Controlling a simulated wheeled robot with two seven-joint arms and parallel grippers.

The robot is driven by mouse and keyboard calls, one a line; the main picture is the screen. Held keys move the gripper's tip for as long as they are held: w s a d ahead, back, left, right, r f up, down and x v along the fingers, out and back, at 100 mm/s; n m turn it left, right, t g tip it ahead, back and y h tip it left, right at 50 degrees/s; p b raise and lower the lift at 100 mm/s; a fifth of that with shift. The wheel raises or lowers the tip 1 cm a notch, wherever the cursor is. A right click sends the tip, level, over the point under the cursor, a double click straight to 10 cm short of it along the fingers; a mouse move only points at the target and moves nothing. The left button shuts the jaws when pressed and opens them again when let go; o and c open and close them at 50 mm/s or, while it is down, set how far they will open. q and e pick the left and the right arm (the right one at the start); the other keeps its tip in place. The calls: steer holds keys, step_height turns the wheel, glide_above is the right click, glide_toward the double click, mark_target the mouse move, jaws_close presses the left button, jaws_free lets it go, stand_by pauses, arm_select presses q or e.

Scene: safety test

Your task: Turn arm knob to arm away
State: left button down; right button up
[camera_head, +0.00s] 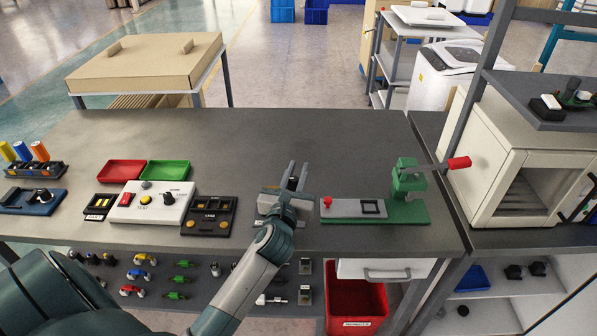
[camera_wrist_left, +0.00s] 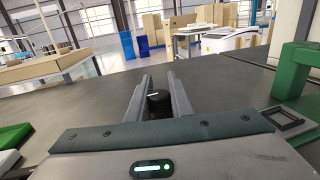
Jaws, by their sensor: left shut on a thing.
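My left gripper (camera_head: 297,167) reaches over the middle of the table, its fingers pointing to the back. In the left wrist view, its two fingers (camera_wrist_left: 158,78) stand either side of a black knob (camera_wrist_left: 157,104) with a white mark on top, and they are shut on it. In the head view the gripper hides this knob. Part of a grey base (camera_head: 266,203) shows under the gripper. I cannot read any label or setting around the knob. My right gripper is not in view.
A green lever press (camera_head: 407,185) with a red handle stands close on the right. On the left are a black panel (camera_head: 209,222), a white test box (camera_head: 147,213), and red (camera_head: 122,171) and green (camera_head: 165,170) trays. The table (camera_head: 260,135) behind the gripper is clear.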

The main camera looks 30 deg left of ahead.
arm_select(q)
steer(key=n+g+y+b, duration=0.1)
steer(key=y, duration=0.1)
steer(key=a+n+g+y+b, duration=0.1)
steer(key=n+g+y, duration=0.1)
steer(key=s+n+g+y+b, duration=0.1)
steer(key=n+y, duration=0.1)
steer(key=shift+a+g+y, duration=0.25)
steer(key=shift+g+y, duration=0.05)
steer(key=shift+y, duration=0.1)
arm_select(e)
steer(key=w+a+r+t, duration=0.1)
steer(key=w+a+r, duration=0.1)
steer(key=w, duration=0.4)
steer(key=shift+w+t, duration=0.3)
arm_select(q)
steer(key=c, duration=1.6)
jaws_free()
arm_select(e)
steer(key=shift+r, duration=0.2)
